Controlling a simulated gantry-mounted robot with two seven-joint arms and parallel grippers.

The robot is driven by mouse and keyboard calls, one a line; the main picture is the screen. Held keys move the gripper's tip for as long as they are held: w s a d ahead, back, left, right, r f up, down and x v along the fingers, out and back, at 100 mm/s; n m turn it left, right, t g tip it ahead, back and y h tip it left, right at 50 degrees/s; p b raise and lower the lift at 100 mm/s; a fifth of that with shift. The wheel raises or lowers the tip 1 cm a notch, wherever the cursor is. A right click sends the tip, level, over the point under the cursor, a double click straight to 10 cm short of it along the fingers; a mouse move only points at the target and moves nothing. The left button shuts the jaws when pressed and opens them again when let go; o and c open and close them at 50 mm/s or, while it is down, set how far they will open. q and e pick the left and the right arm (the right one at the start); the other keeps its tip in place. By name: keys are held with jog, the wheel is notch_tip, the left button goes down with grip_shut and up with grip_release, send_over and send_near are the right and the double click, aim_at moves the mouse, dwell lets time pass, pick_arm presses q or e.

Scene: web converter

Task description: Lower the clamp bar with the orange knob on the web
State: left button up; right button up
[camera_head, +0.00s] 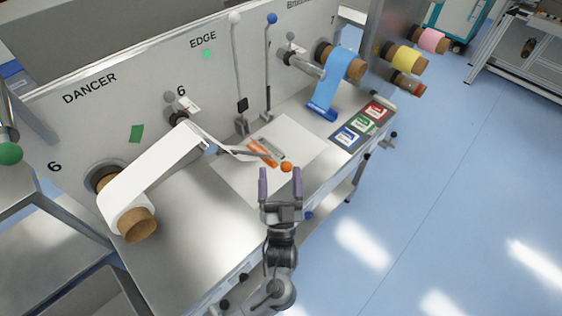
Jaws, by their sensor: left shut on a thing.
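The orange knob (286,167) is at the near end of the thin grey clamp bar (270,160), above the front part of the table. The bar runs left towards the white web (165,160), whose loose end hangs over the table. I cannot tell whether the bar touches the web. My left gripper (280,173) comes up from the bottom, its two purple-grey fingers on either side of the knob, and it is shut on the knob. My right gripper is not in view.
An orange-handled tool (262,152) lies behind the bar. Two upright levers, with a white knob (235,18) and a blue knob (272,18), stand behind. A blue web roll (345,65) and coloured cards (362,124) are at the right. The bare metal table (190,215) is clear in front.

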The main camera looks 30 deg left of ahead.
pick_arm(q)
jog(key=shift+s+f, duration=0.35)
jog(key=shift+s, duration=0.45)
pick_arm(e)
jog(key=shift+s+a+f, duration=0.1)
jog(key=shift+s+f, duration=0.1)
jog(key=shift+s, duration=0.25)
pick_arm(q)
jog(key=shift+s+a, duration=0.1)
jog(key=f+b+v, duration=0.1)
jog(key=b+v, duration=0.2)
jog(key=v, duration=0.9)
jog(key=shift+a, duration=0.3)
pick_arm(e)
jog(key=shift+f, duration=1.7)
